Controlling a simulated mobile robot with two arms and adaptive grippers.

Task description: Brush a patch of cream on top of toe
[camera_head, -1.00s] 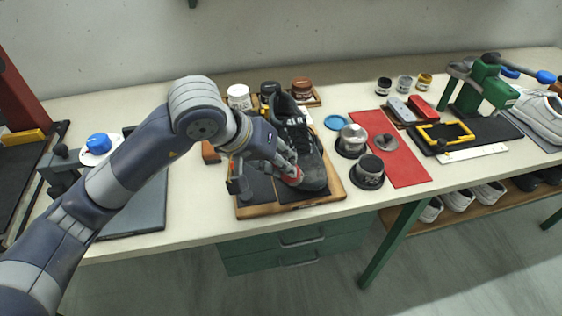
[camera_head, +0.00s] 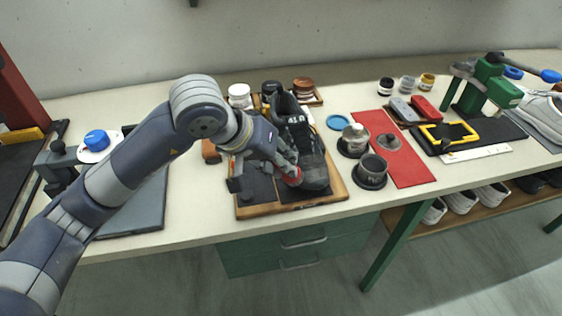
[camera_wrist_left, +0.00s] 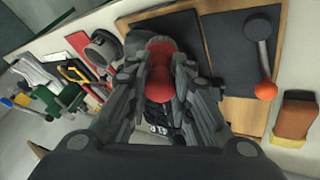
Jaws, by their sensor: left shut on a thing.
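A dark grey shoe (camera_head: 314,172) with black laces and white lettering sits on a wooden board (camera_head: 300,201) with black pads, its toe toward the table's front edge. My left gripper (camera_head: 289,172) is at the side of the toe, shut on a red-handled tool; the red handle (camera_wrist_left: 161,72) shows between the fingers in the left wrist view. The tool's working end and any cream on the toe are hidden. Open dark jars (camera_head: 371,171) and (camera_head: 355,139) stand right of the board. My right gripper is not in view.
A blue lid (camera_head: 336,122) lies behind the jars. A sponge (camera_wrist_left: 296,115) shows beside the board.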

